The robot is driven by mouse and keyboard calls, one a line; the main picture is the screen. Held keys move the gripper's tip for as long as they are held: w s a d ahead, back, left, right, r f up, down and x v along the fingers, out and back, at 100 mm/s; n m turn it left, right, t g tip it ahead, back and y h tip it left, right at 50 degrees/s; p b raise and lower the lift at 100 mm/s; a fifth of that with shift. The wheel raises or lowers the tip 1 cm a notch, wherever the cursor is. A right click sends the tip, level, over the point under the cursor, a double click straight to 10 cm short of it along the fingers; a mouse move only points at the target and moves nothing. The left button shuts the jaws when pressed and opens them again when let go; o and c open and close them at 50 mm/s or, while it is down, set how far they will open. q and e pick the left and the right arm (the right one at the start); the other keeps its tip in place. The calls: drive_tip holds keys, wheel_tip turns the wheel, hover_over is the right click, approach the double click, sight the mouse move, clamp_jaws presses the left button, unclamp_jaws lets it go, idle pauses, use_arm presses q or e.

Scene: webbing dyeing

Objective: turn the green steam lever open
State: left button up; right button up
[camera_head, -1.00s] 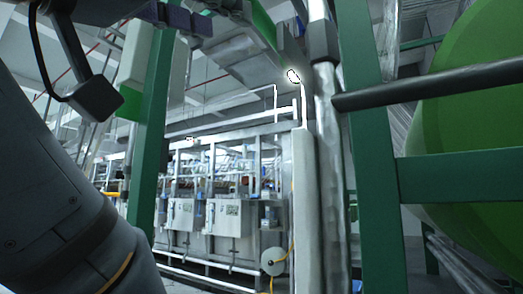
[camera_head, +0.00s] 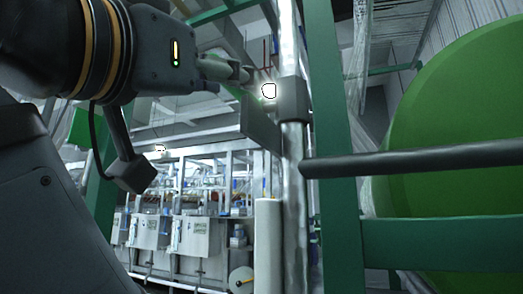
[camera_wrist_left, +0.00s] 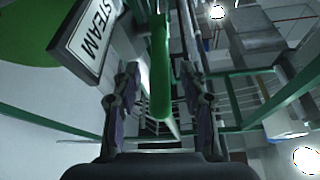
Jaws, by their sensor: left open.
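The green steam lever (camera_wrist_left: 160,70) is a long narrow bar in the middle of the left wrist view. It runs between the two fingers of my left gripper (camera_wrist_left: 160,88), which is open with a gap on each side of the bar. A white sign reading STEAM (camera_wrist_left: 92,35) is just left of the lever. In the head view my left gripper (camera_head: 240,73) is seen from the side near the upright pipe, and it hides most of the lever. A dark plate (camera_head: 262,122) hangs beside the pipe. My right gripper is in neither view.
A shiny upright pipe (camera_head: 293,175) with a grey collar stands just right of my left gripper. A dark horizontal bar (camera_head: 410,161) and a green frame post (camera_head: 335,150) are further right, before a large green drum (camera_head: 470,130). Machine cabinets (camera_head: 195,235) stand behind.

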use_arm(q)
drive_tip(key=shift+w+d+r, duration=0.2)
drive_tip(key=shift+w+r, duration=0.05)
drive_tip(key=shift+w, duration=0.05)
drive_tip(key=shift+c, duration=0.5)
clamp_jaws()
